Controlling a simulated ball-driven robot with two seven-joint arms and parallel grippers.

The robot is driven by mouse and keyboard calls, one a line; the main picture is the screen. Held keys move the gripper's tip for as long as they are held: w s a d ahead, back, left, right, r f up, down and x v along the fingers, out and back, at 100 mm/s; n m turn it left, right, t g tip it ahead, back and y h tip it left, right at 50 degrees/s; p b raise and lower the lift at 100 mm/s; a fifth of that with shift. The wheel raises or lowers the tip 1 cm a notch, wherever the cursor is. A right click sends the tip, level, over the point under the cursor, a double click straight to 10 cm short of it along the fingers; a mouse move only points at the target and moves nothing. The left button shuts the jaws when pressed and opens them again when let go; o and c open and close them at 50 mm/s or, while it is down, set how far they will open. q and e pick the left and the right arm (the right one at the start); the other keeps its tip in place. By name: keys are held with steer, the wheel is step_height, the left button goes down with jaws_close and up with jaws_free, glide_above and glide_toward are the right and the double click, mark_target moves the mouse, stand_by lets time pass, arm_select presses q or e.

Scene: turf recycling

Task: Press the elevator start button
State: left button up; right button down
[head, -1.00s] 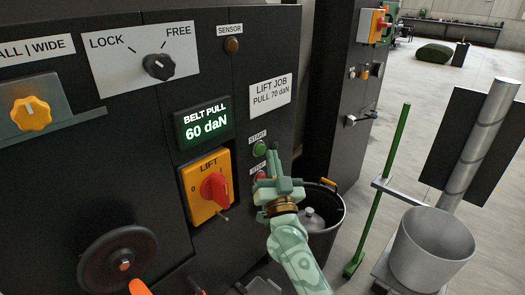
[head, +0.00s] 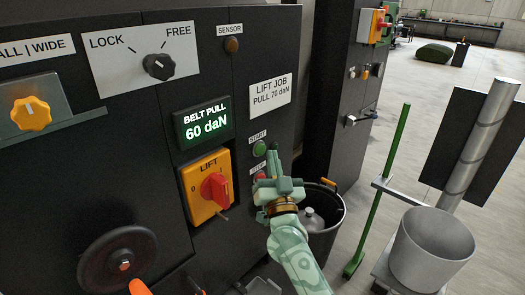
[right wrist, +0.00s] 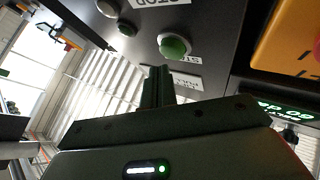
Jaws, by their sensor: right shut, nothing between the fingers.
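The green start button (head: 260,148) sits on the dark panel under a START label, and it also shows in the right wrist view (right wrist: 174,46). The red stop button (head: 260,176) is just below it, partly covered by my right gripper. My right gripper (head: 272,152) is shut and empty, its fingers pointing up beside the start button, to its right in the head view. In the right wrist view the closed fingers (right wrist: 158,82) end just short of the green button in the picture, with a visible gap. My left gripper is not in view.
A yellow lift switch (head: 208,187) with a red knob and a display (head: 204,122) reading 60 daN are left of the buttons. A black bin (head: 325,225) stands behind my right arm. A green post (head: 380,195) and a grey bucket (head: 432,250) stand at the right.

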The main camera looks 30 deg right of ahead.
steer(key=shift+w, duration=0.1)
steer(key=shift+w+a, duration=0.2)
steer(key=shift+w, duration=0.1)
steer(key=shift+w+a, duration=0.15)
steer(key=shift+w, duration=0.3)
stand_by(0.9)
steer(key=shift+s, duration=0.15)
steer(key=shift+s+d+p, duration=0.3)
steer(key=shift+s+p, duration=0.35)
steer(key=shift+p, duration=0.05)
steer(key=s+p, duration=0.1)
steer(key=s+d, duration=0.1)
steer(key=s, duration=0.1)
steer(key=s+p, duration=0.1)
steer(key=shift+s+d+p, duration=0.3)
steer(key=shift+s+d, duration=0.1)
